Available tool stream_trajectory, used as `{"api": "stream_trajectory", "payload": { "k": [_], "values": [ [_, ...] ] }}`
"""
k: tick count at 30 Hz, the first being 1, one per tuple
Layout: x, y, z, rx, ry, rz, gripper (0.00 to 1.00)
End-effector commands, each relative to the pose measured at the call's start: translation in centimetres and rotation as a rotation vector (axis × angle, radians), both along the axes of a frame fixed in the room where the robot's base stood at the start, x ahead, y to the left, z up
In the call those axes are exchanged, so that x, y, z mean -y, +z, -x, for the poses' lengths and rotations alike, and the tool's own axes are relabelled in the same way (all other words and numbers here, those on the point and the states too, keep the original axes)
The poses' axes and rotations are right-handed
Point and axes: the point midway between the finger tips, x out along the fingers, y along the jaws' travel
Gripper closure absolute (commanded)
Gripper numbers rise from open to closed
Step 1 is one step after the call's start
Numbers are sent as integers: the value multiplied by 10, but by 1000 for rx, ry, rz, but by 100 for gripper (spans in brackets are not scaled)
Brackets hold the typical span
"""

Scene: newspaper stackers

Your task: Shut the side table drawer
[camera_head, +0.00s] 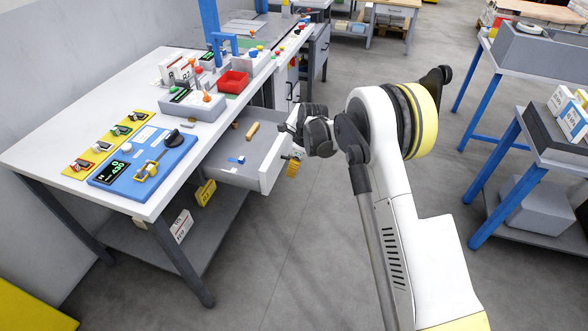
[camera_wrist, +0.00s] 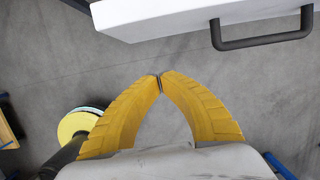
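The drawer (camera_head: 232,172) of the white-topped side table (camera_head: 70,120) stands pulled out, and its inside shows. Its white front (camera_head: 272,168) faces my arm. In the wrist view the drawer front (camera_wrist: 170,16) crosses the top, with a dark bar handle (camera_wrist: 262,42) at right. My gripper (camera_wrist: 159,80) has its yellow fingertips together with nothing seen between them. It is apart from the drawer front and left of the handle in that view. In the head view my gripper (camera_head: 293,167) is beside the drawer's outer end, and my wrist hides part of the far corner.
Inside the drawer lie a wooden piece (camera_head: 252,130) and a small blue item (camera_head: 237,160). A red bin (camera_head: 233,82) and a blue panel (camera_head: 145,160) sit on the tabletop. Blue-legged tables (camera_head: 535,165) stand at right. Grey floor between is clear.

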Motion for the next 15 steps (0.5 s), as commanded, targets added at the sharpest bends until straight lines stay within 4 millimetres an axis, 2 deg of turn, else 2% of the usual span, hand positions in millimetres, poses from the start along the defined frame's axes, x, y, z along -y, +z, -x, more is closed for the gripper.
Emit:
{"api": "stream_trajectory", "payload": {
  "k": [1,6,9,15],
  "values": [
    [-3,-16,-1,0,1,0,100],
    [-10,-49,-4,1,1,0,100],
    [-27,-47,-10,1,4,-1,100],
    [-45,-45,-16,1,2,0,100]
  ]
}}
